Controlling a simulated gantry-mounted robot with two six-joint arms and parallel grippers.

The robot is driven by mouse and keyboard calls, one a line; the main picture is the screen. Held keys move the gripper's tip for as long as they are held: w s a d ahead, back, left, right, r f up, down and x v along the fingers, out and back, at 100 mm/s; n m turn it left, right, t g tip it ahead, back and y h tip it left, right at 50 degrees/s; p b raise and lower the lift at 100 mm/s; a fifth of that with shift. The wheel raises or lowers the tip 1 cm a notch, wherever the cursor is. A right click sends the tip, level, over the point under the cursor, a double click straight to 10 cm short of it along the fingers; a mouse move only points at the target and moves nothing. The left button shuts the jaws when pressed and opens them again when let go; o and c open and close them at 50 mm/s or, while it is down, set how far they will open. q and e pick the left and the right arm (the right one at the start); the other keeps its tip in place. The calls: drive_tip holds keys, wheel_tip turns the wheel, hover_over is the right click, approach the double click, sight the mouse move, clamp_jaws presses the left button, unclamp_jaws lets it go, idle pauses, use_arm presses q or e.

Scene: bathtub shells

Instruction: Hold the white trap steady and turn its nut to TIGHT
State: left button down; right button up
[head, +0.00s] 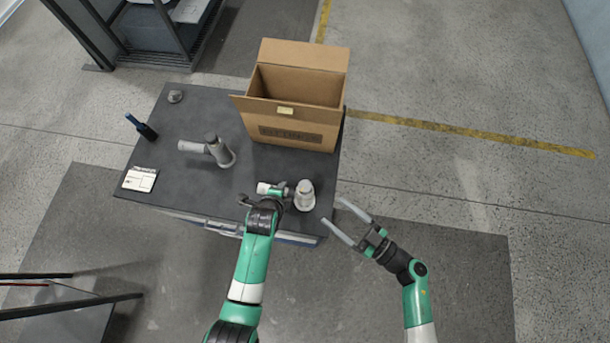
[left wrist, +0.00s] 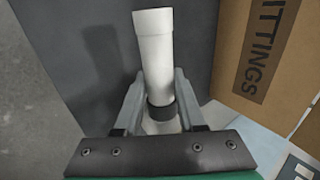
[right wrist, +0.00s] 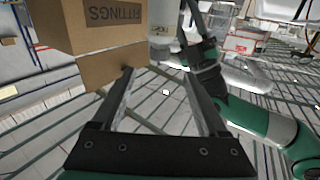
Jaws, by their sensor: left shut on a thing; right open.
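The white trap (head: 305,196) stands upright near the table's front right corner. In the left wrist view it shows as a pale pipe (left wrist: 154,50) with a dark ring low down between the fingers. My left gripper (head: 293,194) is shut on the trap from the left side. My right gripper (head: 332,210) is open and empty, just right of the trap, off the table's edge. In the right wrist view the trap (right wrist: 160,32) shows beyond the open fingers (right wrist: 160,72), with a small label on it. I cannot read the nut's position.
An open cardboard box (head: 290,130) marked FITTINGS stands behind the trap. A grey elbow fitting (head: 218,152), a blue and black tool (head: 141,127), a white card (head: 140,179) and a small grey part (head: 175,97) lie on the dark table (head: 180,197). Floor right of the table is clear.

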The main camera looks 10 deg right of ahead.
sight(311, 191)
drive_tip(key=x, duration=1.2)
drive_tip(key=shift+w, duration=0.1)
drive_tip(key=shift+r, duration=0.1)
clamp_jaws()
